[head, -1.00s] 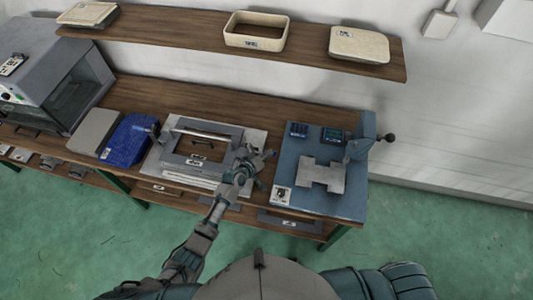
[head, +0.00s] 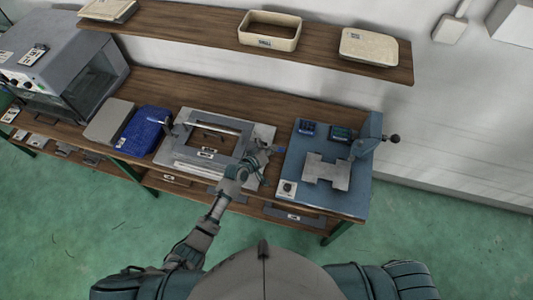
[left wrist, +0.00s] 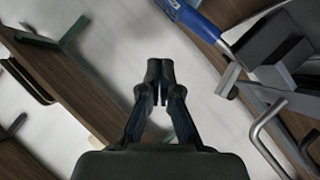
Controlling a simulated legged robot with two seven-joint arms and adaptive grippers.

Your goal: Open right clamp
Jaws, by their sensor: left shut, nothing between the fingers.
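A grey panel frame (head: 188,160) with a bar across its back lies on the wooden bench. A blue-tipped clamp handle (head: 160,120) shows at its left side. At its right side a small blue tip (head: 277,148) shows beside my left gripper (head: 264,152), probably the right clamp, mostly hidden by the gripper. My left gripper is above the frame's right edge. In the left wrist view its fingers (left wrist: 160,82) are shut and empty. A blue handle (left wrist: 190,14) on a metal bracket lies beyond them, apart from the fingertips. My right gripper is out of view.
A blue fixture (head: 330,204) with a grey plate and side lever stands right of the frame. A blue pad (head: 148,130) and a grey box (head: 108,122) lie left, near a grey oven (head: 60,70). A shelf (head: 205,22) with several trays hangs behind.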

